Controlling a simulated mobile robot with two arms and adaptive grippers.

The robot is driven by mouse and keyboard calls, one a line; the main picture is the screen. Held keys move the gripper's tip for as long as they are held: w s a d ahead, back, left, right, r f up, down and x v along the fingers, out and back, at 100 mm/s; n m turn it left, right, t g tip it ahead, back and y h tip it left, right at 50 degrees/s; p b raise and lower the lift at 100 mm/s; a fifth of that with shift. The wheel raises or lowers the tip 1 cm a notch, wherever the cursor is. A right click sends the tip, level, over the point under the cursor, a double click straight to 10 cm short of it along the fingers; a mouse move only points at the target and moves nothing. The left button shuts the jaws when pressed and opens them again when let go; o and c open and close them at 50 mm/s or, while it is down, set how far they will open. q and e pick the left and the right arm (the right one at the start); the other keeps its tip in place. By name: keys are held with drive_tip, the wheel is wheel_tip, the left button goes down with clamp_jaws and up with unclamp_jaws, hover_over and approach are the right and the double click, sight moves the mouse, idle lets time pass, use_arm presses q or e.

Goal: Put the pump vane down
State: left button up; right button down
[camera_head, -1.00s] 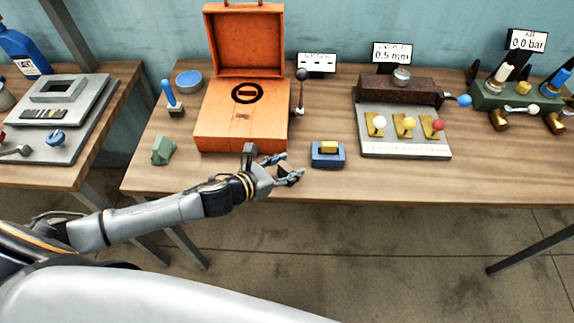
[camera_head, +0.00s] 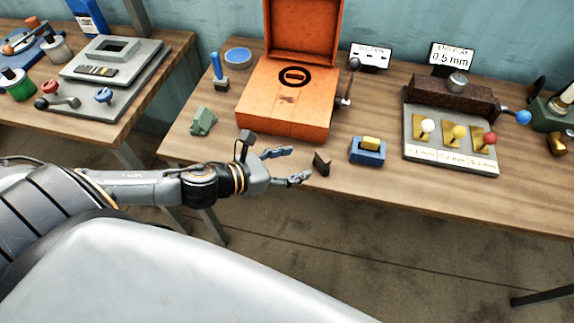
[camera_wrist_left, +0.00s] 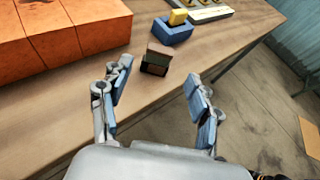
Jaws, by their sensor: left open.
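The pump vane (camera_head: 321,163) is a small dark block standing on the wooden table near its front edge. It also shows in the left wrist view (camera_wrist_left: 156,60), beyond and between my fingers. My left gripper (camera_head: 297,165) is open, with its fingertips just left of the vane and apart from it. In the left wrist view my left gripper (camera_wrist_left: 157,78) shows both fingers spread wide with nothing between the pads. My right gripper is not in view.
A blue holder (camera_head: 367,152) with a yellow block stands right of the vane. An orange open box (camera_head: 285,112) stands behind. A grey-green block (camera_head: 202,121) lies to the left. A gauge stand with several coloured knobs (camera_head: 450,150) is at the right. The table's front edge is close.

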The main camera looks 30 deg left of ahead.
use_arm(q)
drive_tip(key=shift+v, duration=0.8)
